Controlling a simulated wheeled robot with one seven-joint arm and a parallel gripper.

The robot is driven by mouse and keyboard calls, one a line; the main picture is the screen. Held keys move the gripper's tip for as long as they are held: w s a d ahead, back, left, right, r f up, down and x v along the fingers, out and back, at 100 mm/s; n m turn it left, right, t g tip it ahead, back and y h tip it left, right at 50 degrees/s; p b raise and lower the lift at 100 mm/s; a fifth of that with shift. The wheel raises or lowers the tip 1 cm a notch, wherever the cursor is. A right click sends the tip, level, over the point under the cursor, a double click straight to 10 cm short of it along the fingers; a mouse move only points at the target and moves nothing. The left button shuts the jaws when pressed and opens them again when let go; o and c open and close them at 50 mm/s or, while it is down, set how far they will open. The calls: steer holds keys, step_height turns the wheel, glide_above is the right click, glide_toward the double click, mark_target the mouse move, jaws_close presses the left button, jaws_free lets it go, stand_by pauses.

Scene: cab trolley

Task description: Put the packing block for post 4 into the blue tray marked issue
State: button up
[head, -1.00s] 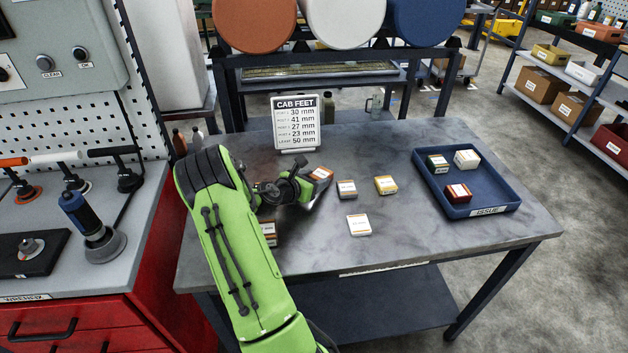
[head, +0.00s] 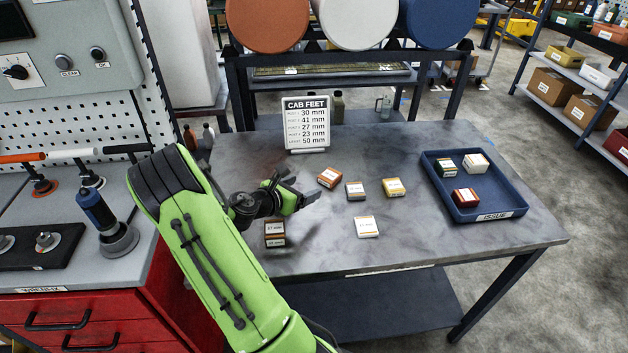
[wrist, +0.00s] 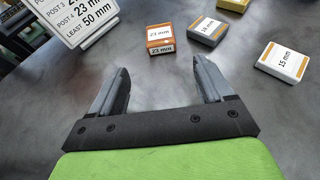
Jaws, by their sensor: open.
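The CAB FEET card (head: 306,125) stands at the back of the table and lists post 4 as 23 mm. An orange-brown block (head: 330,178) lies in front of it; in the wrist view this block (wrist: 160,40) is labelled 23 mm. My gripper (head: 304,191) is open and empty, to the left of that block. In the wrist view the block lies beyond and between my two fingertips (wrist: 160,75), apart from them. The blue tray (head: 507,200) marked ISSUE sits at the table's right side and holds a green, a white and a red block.
A grey block (head: 356,191), a yellow block (head: 394,187) and a white-topped block (head: 367,227) lie right of the gripper. The last reads 15 mm in the wrist view (wrist: 283,62). Two stacked blocks (head: 275,234) stand near the front left. Bare table lies before the tray.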

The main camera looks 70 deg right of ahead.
steer(key=shift+v, duration=0.8)
steer(key=shift+w+a+r+m, duration=0.2)
steer(key=shift+a+m, duration=0.1)
steer(key=shift+m, duration=0.1)
steer(key=w+a+r+m+t+y, duration=0.1)
steer(key=a+r+m+t+y, duration=0.2)
steer(key=a, duration=0.4)
steer(key=w+a+r+m+t+y, duration=0.1)
steer(key=w+a+r+m+y, duration=0.2)
steer(key=a, duration=0.4)
steer(key=a+r+m+t+y, duration=0.2)
steer(key=a+r+m, duration=0.1)
steer(key=a+m, duration=0.3)
steer(key=s+a+r+m+t+y, duration=0.1)
steer(key=s+a+r+t+y, duration=0.1)
steer(key=a, duration=1)
step_height(320, 180, up, 2)
steer(key=shift+s+r+y, duration=0.1)
steer(key=shift+s+y, duration=0.3)
steer(key=shift+s, duration=0.35)
steer(key=shift+o, duration=0.6)
steer(key=s+a+r+m+y, duration=0.1)
steer(key=s+a+y, duration=0.1)
steer(key=s+a, duration=0.4)
steer(key=shift+s+a+r+t, duration=0.2)
steer(key=shift+a+r+t, duration=0.15)
steer(key=shift+a, duration=0.3)
steer(key=shift+o, duration=0.7)
steer(key=shift+s+a+f, duration=0.1)
